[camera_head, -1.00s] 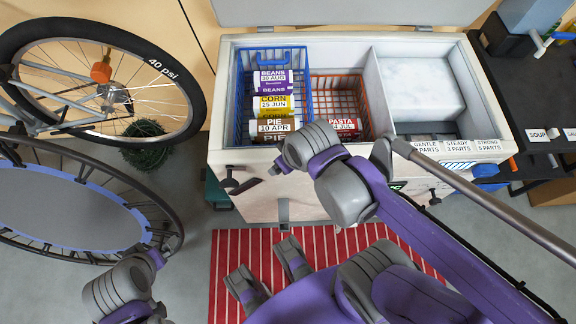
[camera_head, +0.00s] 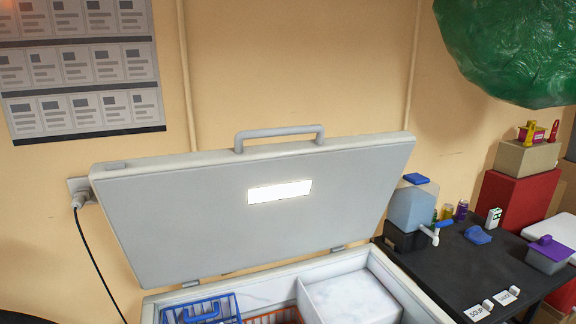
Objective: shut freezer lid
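The freezer lid (camera_head: 190,215) stands open, tilted up and back on its hinges at the rear of the freezer. It is a grey panel with a bright light strip (camera_head: 280,192) on its inner face and a grey handle (camera_head: 279,135) along its top edge. The open freezer (camera_head: 290,277) shows only its rear part at the bottom of the view. Inside are a blue wire basket (camera_head: 205,312), an orange basket (camera_head: 272,317) and a white frosted block (camera_head: 350,298). Neither of my grippers is in view.
A black table (camera_head: 470,265) at right holds a water dispenser (camera_head: 413,208), cans and a purple-lidded box (camera_head: 549,253). A green bag-like mass (camera_head: 515,45) hangs at upper right. A black cord (camera_head: 98,262) runs down the wall left of the lid.

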